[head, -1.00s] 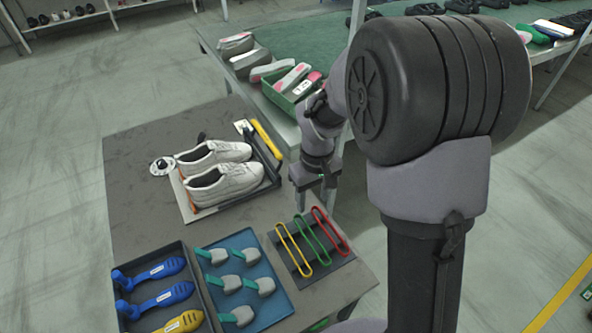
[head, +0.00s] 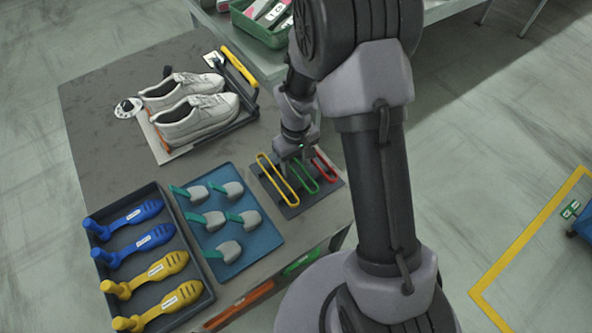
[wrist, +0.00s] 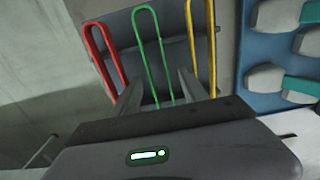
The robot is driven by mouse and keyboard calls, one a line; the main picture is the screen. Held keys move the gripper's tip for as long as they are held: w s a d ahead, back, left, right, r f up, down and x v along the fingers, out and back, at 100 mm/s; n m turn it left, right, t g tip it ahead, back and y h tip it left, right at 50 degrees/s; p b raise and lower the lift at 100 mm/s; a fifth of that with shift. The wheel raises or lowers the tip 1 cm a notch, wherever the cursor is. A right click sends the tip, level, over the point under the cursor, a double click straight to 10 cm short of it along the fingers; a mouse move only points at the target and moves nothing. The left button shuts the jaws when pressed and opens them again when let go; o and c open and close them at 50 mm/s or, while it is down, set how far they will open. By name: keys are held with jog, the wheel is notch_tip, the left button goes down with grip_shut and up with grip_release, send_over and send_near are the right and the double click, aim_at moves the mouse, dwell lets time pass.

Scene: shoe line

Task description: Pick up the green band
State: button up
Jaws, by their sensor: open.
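The green band (head: 307,179) is a long narrow loop on a dark board (head: 286,208), between the yellow band (head: 277,179) and the red band (head: 327,170). My gripper (head: 297,165) hangs above the board's far end and hides part of the green band in the head view. In the wrist view the green band (wrist: 150,52) runs up the picture between my two open fingers (wrist: 160,95), with its near end close to the gripper body. I cannot tell how far above the band the fingertips are. The red band (wrist: 103,55) and yellow band (wrist: 200,45) lie either side.
A blue tray (head: 268,246) of grey and teal pieces stands left of the board. A dark tray (head: 203,300) of blue and yellow shoe forms is farther left. White shoes (head: 190,112) stand behind. A green crate (head: 262,30) is at the back.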

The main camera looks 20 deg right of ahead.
jog(key=shift+r, duration=0.2)
grip_shut()
